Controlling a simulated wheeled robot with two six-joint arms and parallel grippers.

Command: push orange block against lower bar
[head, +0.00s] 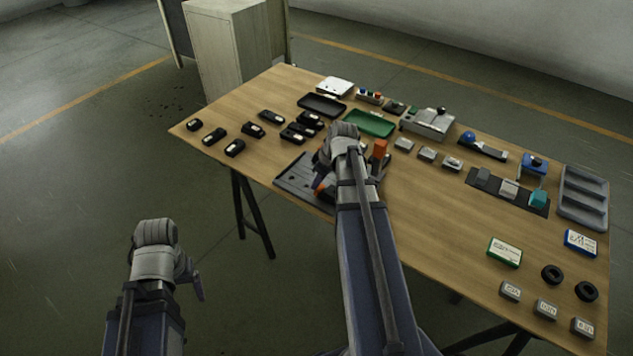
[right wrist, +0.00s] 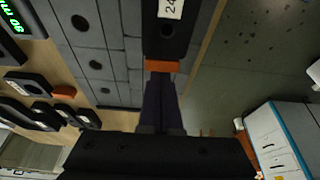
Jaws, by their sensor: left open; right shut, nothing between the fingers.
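An orange block (right wrist: 162,66) lies at the tips of my right gripper (right wrist: 162,88) in the right wrist view. Beyond it is a black bar (right wrist: 168,40) with a white label. The block seems to touch this bar; I cannot tell for certain. The right fingers are shut together with nothing between them, pointing at the block. In the head view the orange (head: 320,187) shows beside my right wrist, over the dark grey fixture plate (head: 293,178); the right fingers are mostly hidden there. My left gripper (head: 197,287) is open and empty, off the table at the lower left.
Another orange piece (head: 380,148) stands beyond my right wrist. Several black parts (head: 235,148) lie to the left. A green tray (head: 370,122) and a black tray (head: 322,105) lie behind. Grey blocks (head: 427,153) stand to the right.

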